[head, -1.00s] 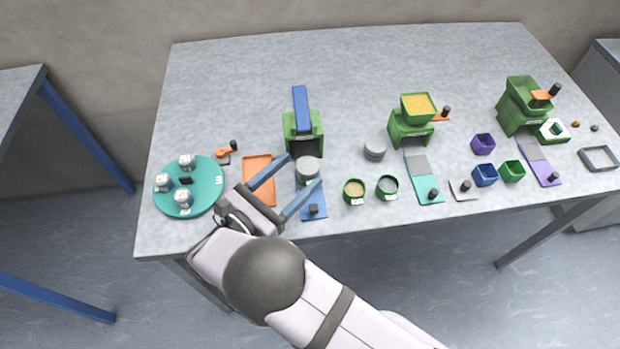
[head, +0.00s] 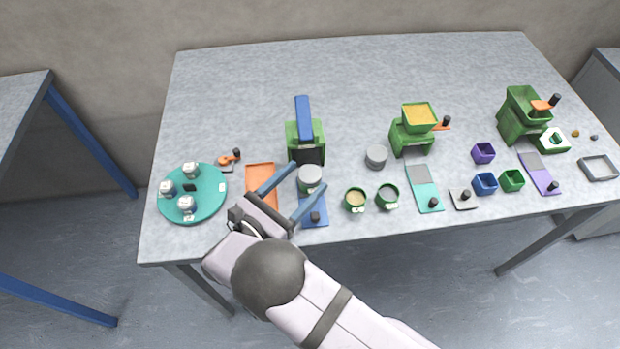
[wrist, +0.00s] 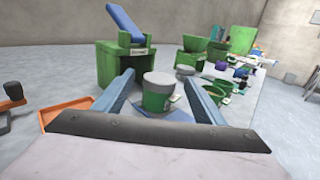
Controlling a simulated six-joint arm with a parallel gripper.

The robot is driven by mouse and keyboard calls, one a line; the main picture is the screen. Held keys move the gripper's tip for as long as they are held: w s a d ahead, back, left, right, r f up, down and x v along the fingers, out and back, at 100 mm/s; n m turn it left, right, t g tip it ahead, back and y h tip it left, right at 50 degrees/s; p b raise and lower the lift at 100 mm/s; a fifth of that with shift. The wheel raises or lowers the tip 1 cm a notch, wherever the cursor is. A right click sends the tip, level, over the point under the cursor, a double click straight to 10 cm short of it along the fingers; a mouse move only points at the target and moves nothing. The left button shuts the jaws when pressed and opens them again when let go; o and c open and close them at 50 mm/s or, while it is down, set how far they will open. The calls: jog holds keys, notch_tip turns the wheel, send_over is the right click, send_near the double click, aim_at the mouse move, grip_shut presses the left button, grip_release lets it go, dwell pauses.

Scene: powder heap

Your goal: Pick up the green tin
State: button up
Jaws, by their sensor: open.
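The green tin (head: 311,188) has a grey lid and a pale label. It stands upright at the table's front, by the blue plate below the green machine with the blue lever. My gripper (head: 309,177) is open, with its blue fingers on either side of the tin. In the wrist view, the tin (wrist: 156,101) stands between the spread fingers (wrist: 158,77), apparently with space on both sides.
The green machine (head: 291,140) stands just behind the tin. An orange tray (head: 259,175) lies left of it, and a teal turntable (head: 213,207) farther left. Two open green tins (head: 355,207) (head: 387,205) and a grey-lidded container (head: 376,158) stand to the right. The table's back is clear.

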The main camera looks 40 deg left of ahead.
jog(key=shift+w+d+p, duration=0.1)
jog(key=shift+w+p, duration=0.3)
jog(key=shift+w, duration=1.05)
jog(key=c, duration=1.2)
jog(key=shift+r, duration=0.15)
